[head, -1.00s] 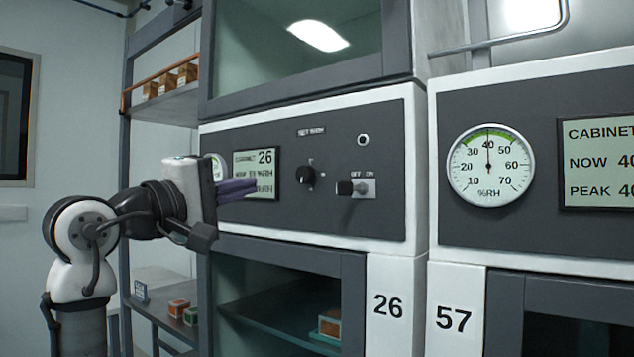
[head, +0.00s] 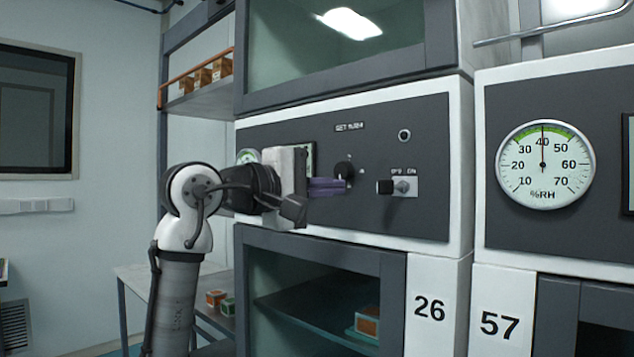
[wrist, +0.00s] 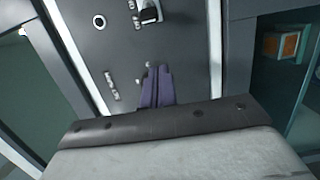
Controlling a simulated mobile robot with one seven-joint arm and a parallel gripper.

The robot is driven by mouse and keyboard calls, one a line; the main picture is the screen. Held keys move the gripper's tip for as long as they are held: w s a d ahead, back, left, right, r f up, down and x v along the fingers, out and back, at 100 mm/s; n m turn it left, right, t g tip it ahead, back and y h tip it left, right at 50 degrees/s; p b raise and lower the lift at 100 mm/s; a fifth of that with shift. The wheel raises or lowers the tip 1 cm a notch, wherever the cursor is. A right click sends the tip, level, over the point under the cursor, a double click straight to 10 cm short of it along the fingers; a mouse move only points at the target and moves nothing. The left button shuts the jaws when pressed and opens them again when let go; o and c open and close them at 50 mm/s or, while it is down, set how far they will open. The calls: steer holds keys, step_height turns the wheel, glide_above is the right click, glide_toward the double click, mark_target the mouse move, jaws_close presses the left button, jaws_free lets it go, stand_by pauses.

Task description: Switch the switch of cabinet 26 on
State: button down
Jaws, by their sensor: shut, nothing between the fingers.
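Cabinet 26's dark control panel (head: 425,140) fills the middle of the head view. Its switch (head: 398,187) sits on a light plate marked OFF and ON, with the dark lever end on the left, under OFF. The switch also shows at the top of the wrist view (wrist: 149,13). My gripper (head: 344,187) is shut and empty, its purple fingers pointing right, left of the switch and apart from it. The fingertips overlap the lower edge of the black knob (head: 343,170) in the head view; I cannot tell whether they touch. My gripper hides most of the display.
Cabinet 57's panel with a round humidity gauge (head: 545,164) stands at right. A glass door (head: 310,300) lies below the panel, and another glass compartment above. A shelf with small boxes (head: 212,72) is at left. The panel right of the switch is bare.

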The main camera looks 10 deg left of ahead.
mark_target(370, 184)
steer(key=p+x, duration=0.1)
steer(key=x, duration=0.4)
steer(key=shift+d+r, duration=0.1)
steer(key=shift+d, duration=0.1)
steer(key=s, duration=0.1)
steer(key=s+d, duration=0.1)
steer(key=s, duration=0.1)
steer(key=shift+s+d, duration=0.15)
steer(key=shift+s, duration=0.1)
